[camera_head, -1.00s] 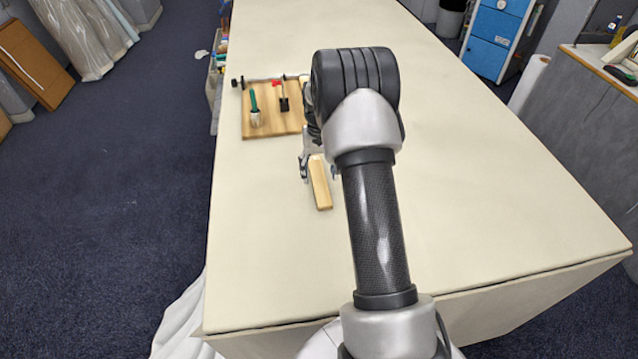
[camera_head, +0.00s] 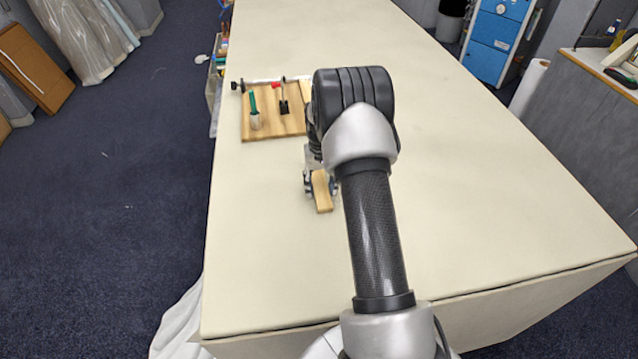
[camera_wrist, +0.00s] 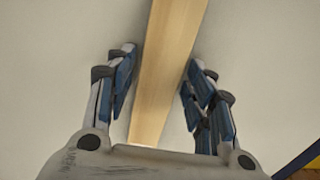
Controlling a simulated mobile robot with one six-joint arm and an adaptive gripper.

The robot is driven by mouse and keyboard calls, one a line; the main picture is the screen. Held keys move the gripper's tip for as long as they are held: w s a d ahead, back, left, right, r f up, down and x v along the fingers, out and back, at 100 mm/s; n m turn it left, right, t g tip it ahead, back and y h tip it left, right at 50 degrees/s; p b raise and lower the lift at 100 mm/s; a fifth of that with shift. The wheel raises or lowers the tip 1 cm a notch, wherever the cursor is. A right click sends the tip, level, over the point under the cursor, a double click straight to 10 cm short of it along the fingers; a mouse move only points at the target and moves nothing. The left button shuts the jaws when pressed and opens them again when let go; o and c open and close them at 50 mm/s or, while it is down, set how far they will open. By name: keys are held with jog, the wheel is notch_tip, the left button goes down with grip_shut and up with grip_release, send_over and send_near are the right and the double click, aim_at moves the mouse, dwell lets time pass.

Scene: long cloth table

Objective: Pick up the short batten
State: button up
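The short batten (camera_head: 323,194) is a pale wooden bar lying on the cream cloth table, its near end showing below my gripper. In the wrist view the batten (camera_wrist: 168,70) runs lengthwise between the fingers, from the top edge down to the gripper's palm. My gripper (camera_wrist: 160,85) is open, with one blue-padded finger on each side of the batten. Narrow gaps seem to show between pads and wood; I cannot tell the height exactly. In the head view my gripper (camera_head: 321,188) is partly hidden by my wrist, which also covers the batten's far part.
A wooden board (camera_head: 272,132) lies beyond the batten, with a green-handled brush (camera_head: 254,112), a black-and-red tool (camera_head: 282,98) and a bar clamp (camera_head: 262,82) on or beside it. The table (camera_head: 480,190) is clear to the right and in front.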

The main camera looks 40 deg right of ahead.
jog(key=c, duration=0.8)
jog(key=shift+r, duration=0.1)
